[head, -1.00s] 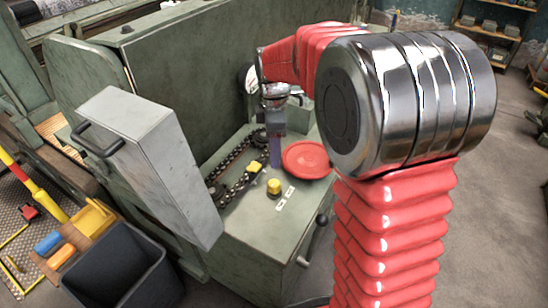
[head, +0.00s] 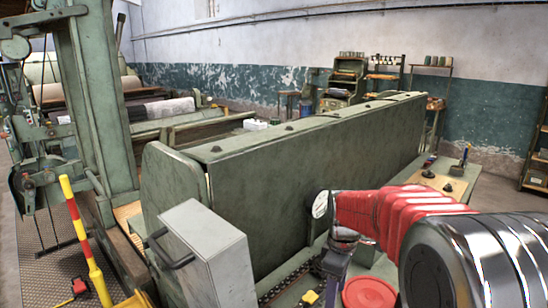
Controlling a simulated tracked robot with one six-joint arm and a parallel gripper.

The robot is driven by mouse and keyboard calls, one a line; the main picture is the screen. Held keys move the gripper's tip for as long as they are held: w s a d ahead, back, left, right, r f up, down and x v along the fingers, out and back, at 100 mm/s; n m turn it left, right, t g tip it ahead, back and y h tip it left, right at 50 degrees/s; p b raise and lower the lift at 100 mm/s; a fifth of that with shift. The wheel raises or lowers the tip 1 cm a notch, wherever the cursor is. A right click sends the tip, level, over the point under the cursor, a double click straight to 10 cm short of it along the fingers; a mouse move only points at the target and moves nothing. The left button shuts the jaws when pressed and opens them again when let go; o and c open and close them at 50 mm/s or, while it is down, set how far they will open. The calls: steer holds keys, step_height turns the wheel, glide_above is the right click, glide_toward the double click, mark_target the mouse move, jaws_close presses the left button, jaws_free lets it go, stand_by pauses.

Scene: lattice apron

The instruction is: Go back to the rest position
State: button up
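My gripper (head: 331,290) hangs at the end of my red-sleeved arm, low in the head view. It points down over the green bench top (head: 389,268), left of a red round dish (head: 368,293). A purplish-grey part shows below my wrist. I cannot tell whether it is a finger or something held, and the tips are cut off or hidden at the lower edge. Whether the gripper is open or shut does not show.
A tall green panel (head: 265,185) stands behind my arm. A grey box with a dark handle (head: 204,262) stands to the left. A chain (head: 288,291) and a yellow piece (head: 310,297) lie near the gripper. A red-and-yellow post (head: 86,240) stands farther left.

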steer(key=s+r+m+t, duration=0.2)
steer(key=s+r+m, duration=0.3)
steer(key=s, duration=0.6)
steer(key=s+r+m+t, duration=0.3)
steer(key=s+r+m, duration=0.2)
steer(key=s, duration=0.7)
steer(key=shift+s+a+r+m+t, duration=0.15)
steer(key=shift+s+a+m+t, duration=0.15)
steer(key=shift+m, duration=0.6)
steer(key=shift+w, duration=0.1)
steer(key=shift+c, duration=0.2)
